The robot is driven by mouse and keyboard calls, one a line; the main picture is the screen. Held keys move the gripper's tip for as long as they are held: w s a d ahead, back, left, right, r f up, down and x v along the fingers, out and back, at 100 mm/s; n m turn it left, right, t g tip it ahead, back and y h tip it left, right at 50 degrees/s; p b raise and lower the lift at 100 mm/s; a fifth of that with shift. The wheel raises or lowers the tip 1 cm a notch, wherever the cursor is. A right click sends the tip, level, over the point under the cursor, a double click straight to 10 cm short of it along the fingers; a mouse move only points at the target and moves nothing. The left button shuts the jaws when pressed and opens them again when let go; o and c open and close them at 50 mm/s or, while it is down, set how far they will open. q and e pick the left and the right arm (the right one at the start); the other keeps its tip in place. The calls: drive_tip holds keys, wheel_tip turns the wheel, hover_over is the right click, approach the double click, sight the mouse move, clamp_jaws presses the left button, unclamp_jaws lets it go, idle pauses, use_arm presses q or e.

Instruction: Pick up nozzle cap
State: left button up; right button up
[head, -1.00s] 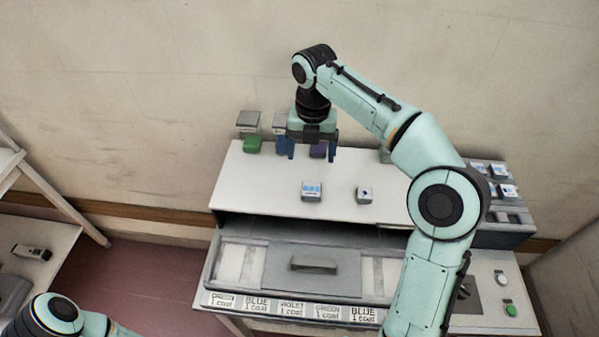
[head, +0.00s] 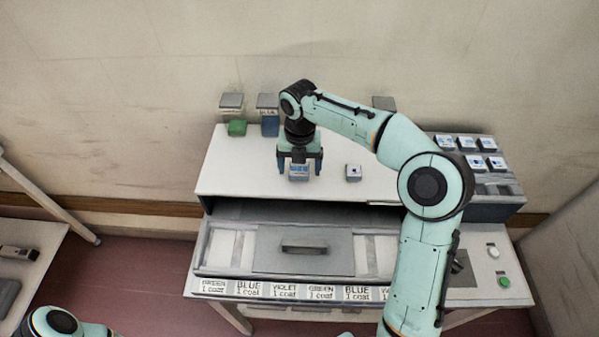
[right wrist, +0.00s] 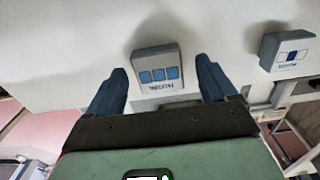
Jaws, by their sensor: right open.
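A small grey block (head: 299,173) with a label of blue squares lies on the white top of the tunnel housing (head: 240,178). It may be the nozzle cap; I cannot read its label for sure. My right gripper (head: 300,168) points down over this block, open. In the right wrist view the same block (right wrist: 158,70) shows between and beyond the two blue fingers (right wrist: 162,88), with a gap on each side; neither finger visibly touches it. My left gripper is out of view; only part of my left arm shows at the lower left.
A second small block (head: 353,173) lies to the right; it also shows in the right wrist view (right wrist: 288,50). A rack (head: 485,180) of labelled blocks is at right.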

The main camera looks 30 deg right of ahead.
drive_tip(key=shift+f, duration=0.1)
drive_tip(key=shift+c, duration=0.3)
drive_tip(key=c, duration=1.1)
